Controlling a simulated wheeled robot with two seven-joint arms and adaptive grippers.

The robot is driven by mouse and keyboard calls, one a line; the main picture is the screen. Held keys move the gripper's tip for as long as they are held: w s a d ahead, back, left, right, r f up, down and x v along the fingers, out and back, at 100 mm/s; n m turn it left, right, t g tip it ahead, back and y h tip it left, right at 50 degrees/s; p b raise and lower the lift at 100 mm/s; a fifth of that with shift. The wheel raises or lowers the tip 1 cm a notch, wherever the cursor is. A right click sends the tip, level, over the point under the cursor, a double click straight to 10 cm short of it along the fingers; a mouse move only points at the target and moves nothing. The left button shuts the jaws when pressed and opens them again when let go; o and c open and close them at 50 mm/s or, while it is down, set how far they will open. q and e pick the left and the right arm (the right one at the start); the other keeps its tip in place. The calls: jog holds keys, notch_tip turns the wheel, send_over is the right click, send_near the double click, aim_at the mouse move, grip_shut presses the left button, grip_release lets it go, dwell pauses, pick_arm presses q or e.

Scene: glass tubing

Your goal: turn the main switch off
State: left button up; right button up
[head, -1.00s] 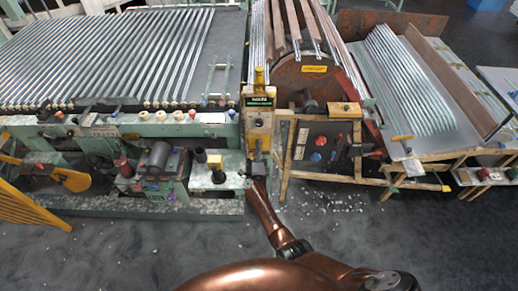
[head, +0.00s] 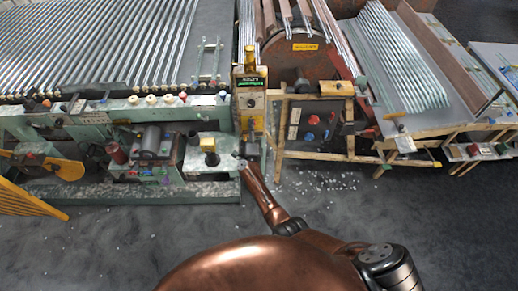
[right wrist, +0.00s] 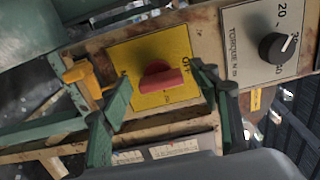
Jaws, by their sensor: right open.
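The main switch (right wrist: 162,76) is a red knob on a yellow plate (right wrist: 145,48) in the right wrist view. Its grip bar lies nearly level in the picture, and the letters OFF show at the plate's right side. My right gripper (right wrist: 160,88) is open, with one dark green finger left of the knob and one right of it. I see gaps between the fingers and the knob. In the head view my right gripper (head: 248,148) is at the lower part of the yellow control post (head: 250,108); the knob cannot be made out there. My left gripper is not in view.
A black torque dial (right wrist: 278,47) sits on a grey plate right of the switch. A yellow part (right wrist: 82,72) sticks out left of it. In the head view, the green tube machine (head: 100,130) stands left of the post and a wooden-framed bench (head: 315,125) right of it.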

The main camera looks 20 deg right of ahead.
jog(key=s+a+m+b, duration=0.1)
jog(key=s+m+b, duration=0.75)
jog(key=m, duration=0.85)
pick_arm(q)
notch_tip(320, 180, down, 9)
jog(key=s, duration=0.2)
pick_arm(e)
jog(key=s+d+f+n+y, duration=0.1)
jog(key=s+f+n, duration=0.3)
jog(key=f, duration=0.5)
jog(key=s+d+f+n+g+y, duration=0.1)
jog(key=s+d+f+n, duration=0.1)
jog(key=s+f+n, duration=0.2)
jog(key=s+d+f+n+g+y, duration=0.1)
jog(key=s+f+n, duration=0.3)
jog(key=f+n, duration=0.5)
notch_tip(320, 180, down, 6)
jog(key=shift+s+d+f+y, duration=0.25)
jog(key=shift+s+y, duration=0.15)
jog(key=shift+y, duration=0.1)
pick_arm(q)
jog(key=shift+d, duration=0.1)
pick_arm(e)
jog(key=shift+a, duration=0.1)
